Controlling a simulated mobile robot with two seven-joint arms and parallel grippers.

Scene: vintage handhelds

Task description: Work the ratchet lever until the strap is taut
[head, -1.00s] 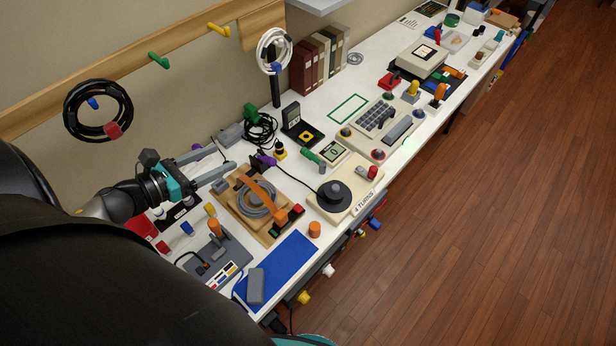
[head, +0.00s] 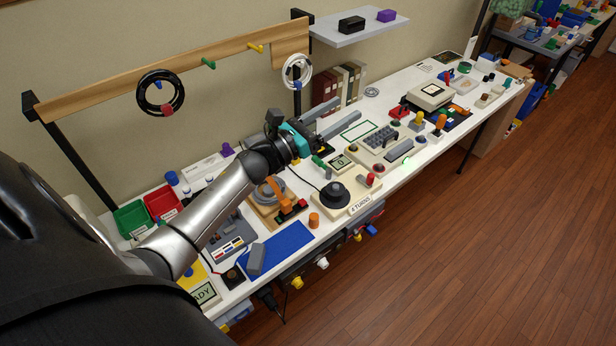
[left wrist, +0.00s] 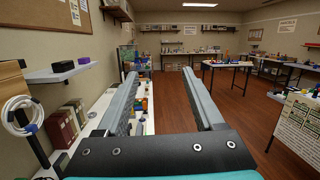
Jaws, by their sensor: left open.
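A wooden board (head: 260,217) lies on the white bench, left of the "4 TURNS" crank base. On it is a grey coil (head: 264,193), with an orange strap (head: 281,189) running over it. An orange ratchet block with a dark and red part (head: 301,204) sits at the strap's front end. The lever is too small to make out, and I cannot tell how tight the strap is. My left gripper (head: 348,106) is open and empty, above the bench behind and right of the board. Its two spread fingers (left wrist: 160,75) show in the left wrist view with nothing between them. My right gripper is out of view.
The crank base with black knob (head: 336,194) stands right of the board. Binders (head: 343,84) and a coiled white cable (head: 297,70) are near my gripper. A shelf (head: 358,29) hangs above.

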